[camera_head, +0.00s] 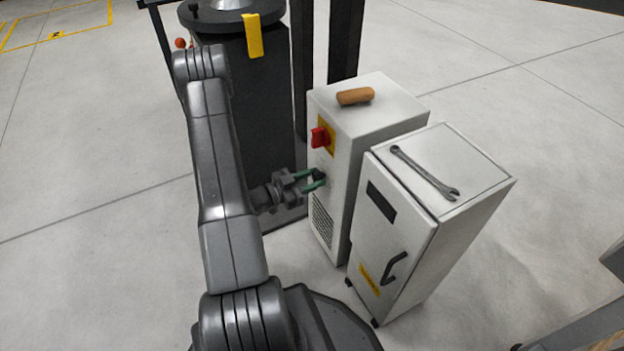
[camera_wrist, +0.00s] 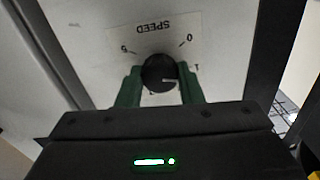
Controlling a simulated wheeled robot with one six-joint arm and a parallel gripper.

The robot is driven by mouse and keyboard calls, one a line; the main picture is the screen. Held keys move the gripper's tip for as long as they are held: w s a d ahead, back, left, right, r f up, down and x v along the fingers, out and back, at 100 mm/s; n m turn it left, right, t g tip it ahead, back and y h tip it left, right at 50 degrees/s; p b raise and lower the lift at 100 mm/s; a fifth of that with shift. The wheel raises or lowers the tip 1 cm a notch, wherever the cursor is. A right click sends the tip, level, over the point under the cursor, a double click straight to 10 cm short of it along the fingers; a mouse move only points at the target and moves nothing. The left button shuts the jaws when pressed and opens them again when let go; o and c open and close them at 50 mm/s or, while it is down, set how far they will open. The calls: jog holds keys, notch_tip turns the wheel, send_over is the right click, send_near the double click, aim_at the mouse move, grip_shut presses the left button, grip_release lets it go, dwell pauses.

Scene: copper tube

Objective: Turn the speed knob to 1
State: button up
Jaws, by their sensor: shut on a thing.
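The black speed knob (camera_wrist: 157,70) is on the white cabinet's front panel, under an upside-down SPEED label (camera_wrist: 140,29). A 0 and a 1 are printed to its right, and another number to its upper left. A short white pointer line on the knob lies toward the right, near the 1 side; the exact setting is hard to tell. My gripper (camera_wrist: 160,78) is shut on the knob, one green finger on each side. In the head view my gripper (camera_head: 314,181) reaches the cabinet front (camera_head: 338,190) below the red switch, and the knob is mostly hidden by the fingers.
A red rotary switch (camera_head: 320,137) on a yellow plate sits just above my gripper. A second cabinet (camera_head: 400,225) with a wrench (camera_head: 425,173) on top stands close at the right.

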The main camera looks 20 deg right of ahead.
jog(key=o, duration=1)
jog(key=shift+c, duration=0.2)
jog(key=s+a+p, duration=0.1)
jog(key=a+p, duration=0.2)
jog(key=a, duration=1)
jog(key=shift+a, duration=0.4)
jog(key=d+b, duration=0.1)
jog(key=d, duration=0.3)
jog(key=d+b, duration=0.1)
jog(key=d, duration=0.3)
jog(key=w+d+b, duration=0.1)
jog(key=d, duration=0.4)
jog(key=shift+d, duration=0.45)
